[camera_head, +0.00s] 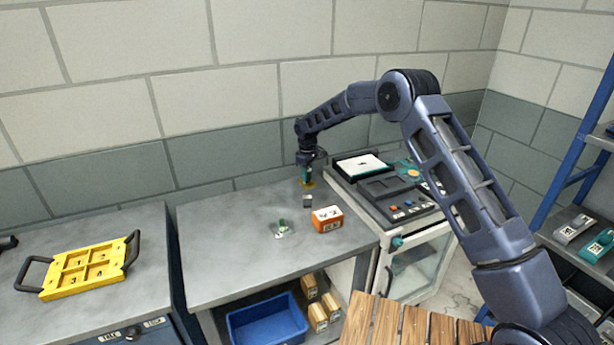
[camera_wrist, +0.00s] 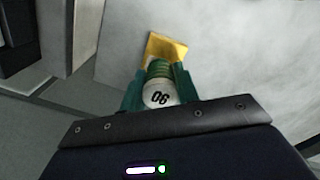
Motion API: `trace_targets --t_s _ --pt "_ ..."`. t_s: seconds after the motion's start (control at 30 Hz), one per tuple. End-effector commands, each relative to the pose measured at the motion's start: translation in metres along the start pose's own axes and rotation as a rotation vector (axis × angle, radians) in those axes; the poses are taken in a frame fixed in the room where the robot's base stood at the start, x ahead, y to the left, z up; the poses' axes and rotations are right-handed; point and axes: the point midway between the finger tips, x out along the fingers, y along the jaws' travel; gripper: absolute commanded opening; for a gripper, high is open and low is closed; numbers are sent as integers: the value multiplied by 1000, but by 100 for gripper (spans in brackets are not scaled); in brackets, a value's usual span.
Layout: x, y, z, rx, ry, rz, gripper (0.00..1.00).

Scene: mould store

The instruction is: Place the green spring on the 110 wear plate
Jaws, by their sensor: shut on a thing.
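My gripper (camera_head: 306,172) is at the back right of the grey bench. In the wrist view its green-tipped fingers are shut on the green spring (camera_wrist: 158,68), which has a white end cap (camera_wrist: 160,95) with a printed mark like "90" or "06". A gold plate (camera_wrist: 165,47) lies on the bench just beyond the spring; it also shows under my gripper in the head view (camera_head: 308,184). No number is readable on this plate. I cannot tell whether the spring touches it. Another small green piece (camera_head: 282,223) stands on a pale plate (camera_head: 285,233) nearer the front.
A small dark grey block (camera_head: 307,201) and an orange box (camera_head: 328,218) stand near the gold plate. A machine cabinet with a dark panel (camera_head: 385,187) adjoins the bench's right side. A yellow tray (camera_head: 85,268) lies on the left bench. The bench's left part is clear.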

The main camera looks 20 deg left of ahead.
Motion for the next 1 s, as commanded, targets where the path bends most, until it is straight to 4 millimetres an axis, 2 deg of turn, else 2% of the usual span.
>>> trace_targets --t_s 0.1,0.47,0.5,0.57,0.87,1.0 --pt "7 0 0 0 0 0 7" --pt "10 0 0 0 0 0 7" --pt "10 0 0 0 1 0 39" --pt "10 0 0 0 0 0 50" --pt "9 0 0 0 1 0 53" --pt "1 0 0 0 2 1 53"
